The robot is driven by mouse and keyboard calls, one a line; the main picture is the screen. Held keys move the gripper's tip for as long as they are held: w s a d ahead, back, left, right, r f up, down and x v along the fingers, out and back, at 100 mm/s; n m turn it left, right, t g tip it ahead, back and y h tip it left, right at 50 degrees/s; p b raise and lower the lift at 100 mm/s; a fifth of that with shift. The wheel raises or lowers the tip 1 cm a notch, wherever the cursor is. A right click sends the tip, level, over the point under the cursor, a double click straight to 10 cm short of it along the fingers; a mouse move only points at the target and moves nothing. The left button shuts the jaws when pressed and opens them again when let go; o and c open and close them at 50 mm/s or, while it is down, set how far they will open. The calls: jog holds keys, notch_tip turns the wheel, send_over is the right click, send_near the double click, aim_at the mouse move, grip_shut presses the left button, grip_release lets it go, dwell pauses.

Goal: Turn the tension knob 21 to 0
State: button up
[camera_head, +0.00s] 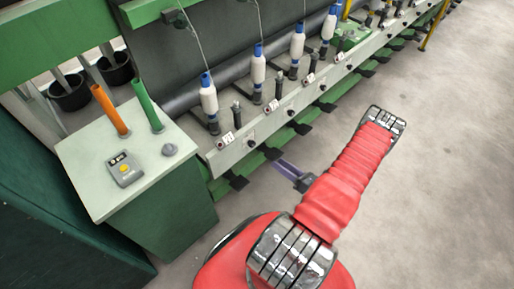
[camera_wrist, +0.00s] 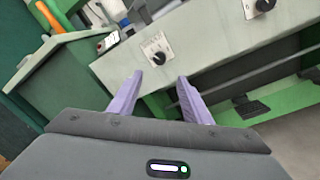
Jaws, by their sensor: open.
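A black tension knob (camera_wrist: 160,58) sits on a small pale dial plate on the grey-white rail (camera_wrist: 215,45). Its number and pointer setting are too small to read, so I cannot tell whether it is knob 21. A second black knob (camera_wrist: 265,5) is further right, at the top edge of the wrist view. My gripper (camera_wrist: 160,77) is open, with its two purple fingers apart and nothing between them. The first knob appears just beyond and between the fingertips, not visibly touched. In the head view my gripper (camera_head: 286,168) is low in front of the rail (camera_head: 262,128).
White bobbins (camera_head: 208,100) stand in a row behind the rail. A green cabinet (camera_head: 180,215) with a grey control box (camera_head: 125,170) and orange and green tubes stands at the left. Dark pedals (camera_head: 238,182) stick out below the rail. The concrete floor (camera_head: 440,180) at right is clear.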

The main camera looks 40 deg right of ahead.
aim_at(254, 145)
jog(key=shift+w, duration=0.1)
dwell(0.3)
jog(key=w+a, duration=0.1)
jog(key=w, duration=1.2)
jog(key=shift+w+a, duration=0.25)
jog(key=shift+a, duration=0.1)
jog(key=c, duration=0.9)
jog(key=shift+d, duration=0.25)
jog(key=shift+c, duration=0.6)
jog(key=shift+a, duration=0.2)
